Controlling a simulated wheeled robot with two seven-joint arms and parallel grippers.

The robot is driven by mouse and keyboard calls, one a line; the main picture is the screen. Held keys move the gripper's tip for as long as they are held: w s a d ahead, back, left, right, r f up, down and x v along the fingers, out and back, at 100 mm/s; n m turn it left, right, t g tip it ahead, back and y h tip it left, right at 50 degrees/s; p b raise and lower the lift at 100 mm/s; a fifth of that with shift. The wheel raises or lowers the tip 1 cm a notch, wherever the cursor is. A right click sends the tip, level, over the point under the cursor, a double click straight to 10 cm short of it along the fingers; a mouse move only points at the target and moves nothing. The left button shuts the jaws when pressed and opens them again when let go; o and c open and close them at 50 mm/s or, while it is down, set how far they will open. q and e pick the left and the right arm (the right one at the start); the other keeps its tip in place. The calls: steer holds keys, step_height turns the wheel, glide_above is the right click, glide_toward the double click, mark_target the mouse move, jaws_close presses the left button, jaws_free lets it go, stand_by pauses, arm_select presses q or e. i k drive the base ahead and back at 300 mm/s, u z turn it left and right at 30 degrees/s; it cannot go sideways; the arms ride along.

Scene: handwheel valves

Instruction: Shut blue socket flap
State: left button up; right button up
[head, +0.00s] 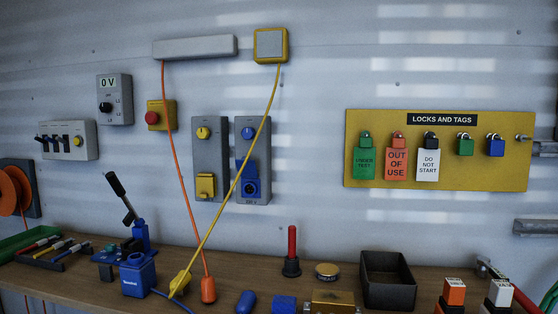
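The blue socket (250,188) is on the lower part of the right-hand grey wall panel (244,212). Its round dark face shows. The blue flap (247,166) appears raised above that face, so it looks open. A yellow cable (226,205) hangs in front of the panel and crosses close to the left side of the socket. Neither of my grippers is in view.
A second grey panel with a yellow socket (206,187) is just left. An orange cable (181,164) hangs beside it. The bench (335,270) below holds a red-handled tool (292,250), black bin (388,281) and blue device (138,275). A yellow lock board (360,120) is right.

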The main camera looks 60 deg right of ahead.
mark_target(250, 170)
steer(key=z, duration=1.85)
